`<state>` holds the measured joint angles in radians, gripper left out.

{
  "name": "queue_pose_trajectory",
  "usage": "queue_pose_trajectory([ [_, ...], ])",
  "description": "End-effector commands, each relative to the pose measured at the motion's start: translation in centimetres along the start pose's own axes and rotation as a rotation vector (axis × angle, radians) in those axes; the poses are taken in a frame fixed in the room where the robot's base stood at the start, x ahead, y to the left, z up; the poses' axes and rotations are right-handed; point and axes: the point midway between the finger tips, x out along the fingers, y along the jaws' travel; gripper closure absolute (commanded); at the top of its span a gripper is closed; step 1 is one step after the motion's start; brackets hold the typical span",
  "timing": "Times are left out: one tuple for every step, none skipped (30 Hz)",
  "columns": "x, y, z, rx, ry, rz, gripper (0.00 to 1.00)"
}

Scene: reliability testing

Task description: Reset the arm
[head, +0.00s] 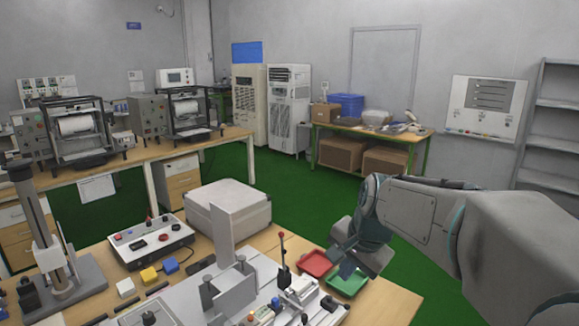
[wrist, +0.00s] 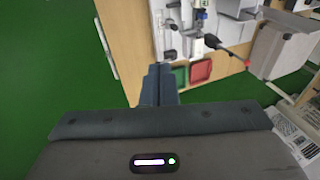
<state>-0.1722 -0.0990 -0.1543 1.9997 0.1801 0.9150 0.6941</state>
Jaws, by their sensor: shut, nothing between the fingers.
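My arm reaches in from the right of the head view, and my gripper (head: 343,262) hangs over the right end of the near workbench (head: 395,303), close to the red and green trays. In the wrist view my gripper (wrist: 158,72) shows its two dark fingers together, with nothing between them. The fingertips point toward the bench edge beside the trays. The head view does not show clearly how high the gripper is above the bench.
A red tray (head: 316,263) and a green tray (head: 347,281) lie at the bench's right end. A lever fixture (head: 283,262), a grey case (head: 228,210) and a control box (head: 150,240) stand left of them. Green floor (head: 290,200) lies open behind the bench.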

Motion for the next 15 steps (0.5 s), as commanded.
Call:
queue_pose_trajectory([
  [-0.3,1.9,1.2,-0.074,0.009,0.004,1.00],
  [-0.5,2.9,1.9,-0.122,0.014,0.010,1.00],
  [-0.7,4.2,2.9,-0.188,0.020,0.017,1.00],
  [-0.7,5.3,3.5,-0.237,0.026,0.025,1.00],
  [-0.8,6.3,4.2,-0.287,0.031,0.032,1.00],
  [-0.8,7.6,5.2,-0.352,0.037,0.043,1.00],
  [-0.8,8.6,5.8,-0.401,0.043,0.053,1.00],
  [-0.7,9.5,6.5,-0.448,0.047,0.062,1.00],
  [-0.6,10.8,7.3,-0.508,0.052,0.076,1.00],
  [-0.5,11.6,7.9,-0.550,0.056,0.086,1.00],
  [-0.4,12.4,8.5,-0.589,0.060,0.095,1.00],
  [-0.2,13.3,9.1,-0.637,0.063,0.108,1.00],
  [-0.1,14.0,9.5,-0.668,0.065,0.118,1.00],
  [0.0,14.5,9.8,-0.695,0.067,0.125,1.00],
  [0.2,15.1,10.3,-0.727,0.069,0.134,1.00],
])
